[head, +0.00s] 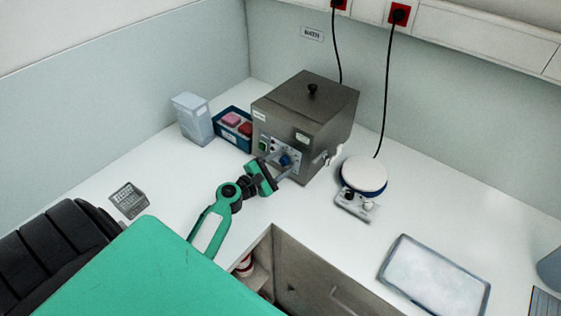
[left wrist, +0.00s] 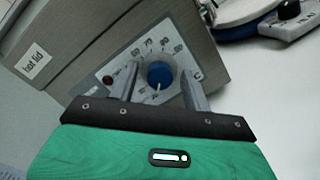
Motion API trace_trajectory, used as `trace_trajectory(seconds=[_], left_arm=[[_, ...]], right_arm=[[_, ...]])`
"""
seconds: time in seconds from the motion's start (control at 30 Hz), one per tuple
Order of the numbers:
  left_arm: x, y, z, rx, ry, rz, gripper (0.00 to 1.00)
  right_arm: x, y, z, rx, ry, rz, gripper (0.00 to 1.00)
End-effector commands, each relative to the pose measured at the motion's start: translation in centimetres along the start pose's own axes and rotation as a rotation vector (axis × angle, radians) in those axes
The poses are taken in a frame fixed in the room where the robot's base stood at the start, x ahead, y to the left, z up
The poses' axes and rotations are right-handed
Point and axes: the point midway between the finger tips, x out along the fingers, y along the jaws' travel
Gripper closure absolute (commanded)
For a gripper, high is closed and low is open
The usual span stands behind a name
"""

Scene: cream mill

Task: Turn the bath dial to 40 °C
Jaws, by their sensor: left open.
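The water bath (head: 305,115) is a grey metal box with a black-knobbed lid on the bench. Its blue bath dial (head: 284,160) sits on the front panel; in the left wrist view the dial (left wrist: 160,74) shows with a numbered scale around it. My left gripper (head: 281,166) is open in front of the panel, its fingers on either side of the dial; in the left wrist view its fingers (left wrist: 162,80) point at the panel. I cannot tell whether they touch the dial. The dial's exact setting is too small to read. My right gripper is not in view.
A round white-topped stirrer (head: 364,175) stands right of the bath, beside its tap (head: 333,154). A blue tray (head: 233,128) and a pale box (head: 192,118) stand to the left. A flat tray (head: 434,278) lies at front right. Bench between is clear.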

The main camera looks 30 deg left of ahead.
Motion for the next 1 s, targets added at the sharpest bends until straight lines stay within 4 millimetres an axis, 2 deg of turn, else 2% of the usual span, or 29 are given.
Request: trace_trajectory(seconds=[0.27, 0.5, 0.77, 1.0], left_arm=[[0.1, 0.0, 0.0, 0.0, 0.0, 0.0, 0.51], [0.1, 0.0, 0.0, 0.0, 0.0, 0.0, 0.96], [0.1, -0.1, -0.1, 0.019, 0.0, -0.005, 0.96], [0.1, -0.1, -0.2, 0.127, -0.001, -0.027, 0.96]], right_arm=[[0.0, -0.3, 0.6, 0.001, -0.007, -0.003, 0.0], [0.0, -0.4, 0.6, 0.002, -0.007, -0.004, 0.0], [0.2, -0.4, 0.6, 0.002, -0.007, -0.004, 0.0], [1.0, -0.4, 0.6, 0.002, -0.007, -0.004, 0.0]])
